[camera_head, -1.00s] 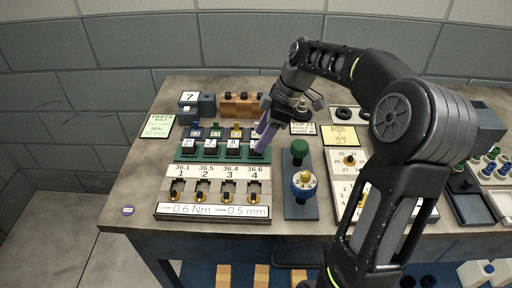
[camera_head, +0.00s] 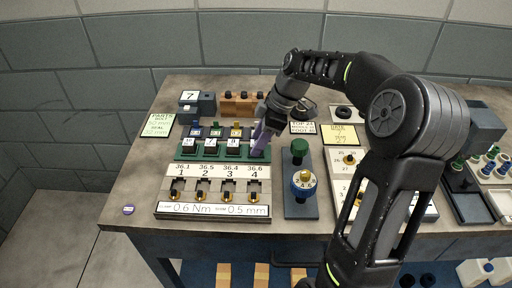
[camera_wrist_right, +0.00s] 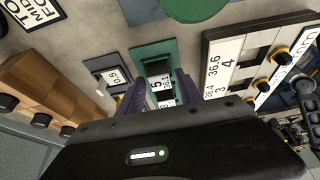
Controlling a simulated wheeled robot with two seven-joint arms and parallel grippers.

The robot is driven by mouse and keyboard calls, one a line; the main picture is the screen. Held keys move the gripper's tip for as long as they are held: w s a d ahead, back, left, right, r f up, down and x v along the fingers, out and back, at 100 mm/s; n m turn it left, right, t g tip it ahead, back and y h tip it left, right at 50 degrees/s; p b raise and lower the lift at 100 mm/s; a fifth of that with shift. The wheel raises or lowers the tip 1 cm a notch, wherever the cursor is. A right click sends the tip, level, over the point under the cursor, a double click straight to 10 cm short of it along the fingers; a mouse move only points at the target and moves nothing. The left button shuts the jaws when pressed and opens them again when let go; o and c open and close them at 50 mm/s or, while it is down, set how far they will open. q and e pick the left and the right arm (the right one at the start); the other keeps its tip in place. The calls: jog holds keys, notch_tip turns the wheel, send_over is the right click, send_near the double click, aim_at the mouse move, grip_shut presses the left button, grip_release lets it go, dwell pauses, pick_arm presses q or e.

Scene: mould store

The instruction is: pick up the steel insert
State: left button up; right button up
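A green rack (camera_head: 182,156) holds a row of dark-topped inserts with white number labels, such as the one at its left end (camera_head: 188,146). I cannot tell by look which is the steel one. My right gripper (camera_head: 258,152) points down at the rack's right end, its purple fingers covering most of the insert there. In the right wrist view the gripper (camera_wrist_right: 158,92) is open, with its fingers on either side of a dark insert with a white label (camera_wrist_right: 160,84) in the rack. Contact cannot be made out. My left gripper is not in view.
In front of the rack is a numbered station (camera_head: 215,185) with brass-tipped fittings. A blue-grey plate with a green knob (camera_head: 299,153) and a dial stands close on the right. A wooden block (camera_head: 240,104) and a grey block marked 7 (camera_head: 197,103) stand behind.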

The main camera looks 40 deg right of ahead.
grip_shut()
dwell(0.3)
jog(key=shift+r, duration=0.15)
notch_tip(320, 180, up, 10)
dwell(0.6)
dwell(0.6)
